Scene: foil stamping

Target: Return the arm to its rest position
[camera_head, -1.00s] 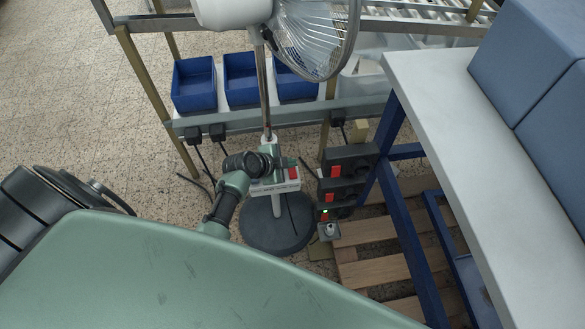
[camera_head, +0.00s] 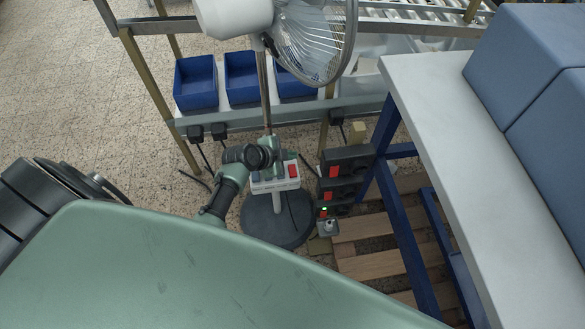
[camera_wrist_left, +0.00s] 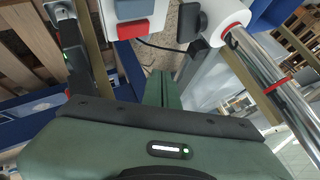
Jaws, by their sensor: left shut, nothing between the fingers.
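My left gripper (camera_head: 270,145) is just above the control box (camera_head: 291,170) on the fan's pole, seen from above. In the left wrist view the gripper's green fingers (camera_wrist_left: 158,90) are together, with nothing between them. The box, with a red switch (camera_wrist_left: 132,29), shows beyond them in that view. Whether the fingertips touch the box I cannot tell; a gap seems to show in the wrist view. My left arm comes in from the lower left, partly hidden by my green body. My right gripper is not in view.
The fan (camera_head: 315,40) stands on a round dark base (camera_head: 262,222). Black socket blocks with red switches (camera_head: 333,171) are to its right, by a white table (camera_head: 440,120) with blue legs. Blue bins (camera_head: 196,84) sit on a shelf behind. Open floor (camera_head: 70,100) lies to the left.

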